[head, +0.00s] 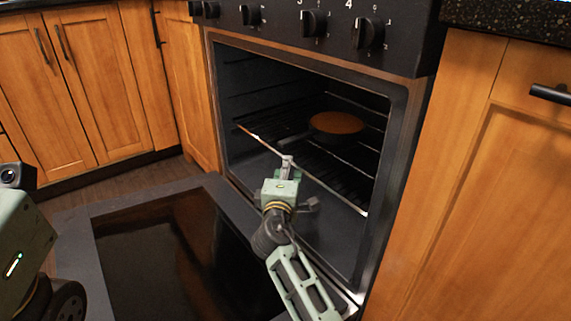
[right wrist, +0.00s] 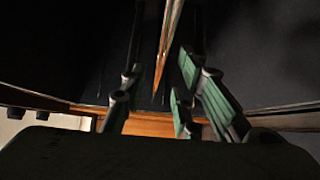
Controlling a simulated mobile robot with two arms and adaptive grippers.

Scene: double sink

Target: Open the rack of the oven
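The oven (head: 310,150) stands with its door (head: 190,260) folded down flat in front. The wire rack (head: 335,193) is inside, its bright front bar running diagonally across the opening. My right gripper (head: 287,160) is at the middle of that front bar. In the right wrist view, my right gripper (right wrist: 167,75) has its fingers apart, with the rack's bar (right wrist: 168,45) between them; I cannot tell whether they touch it. Part of my left arm shows at the left edge of the head view; its fingers are not visible.
A dark pan with an orange-brown round surface (head: 337,123) rests on the rack. Control knobs (head: 315,23) line the panel above. Wooden cabinets stand left (head: 85,85) and right (head: 490,190). Space above the lowered door is free except for my right arm.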

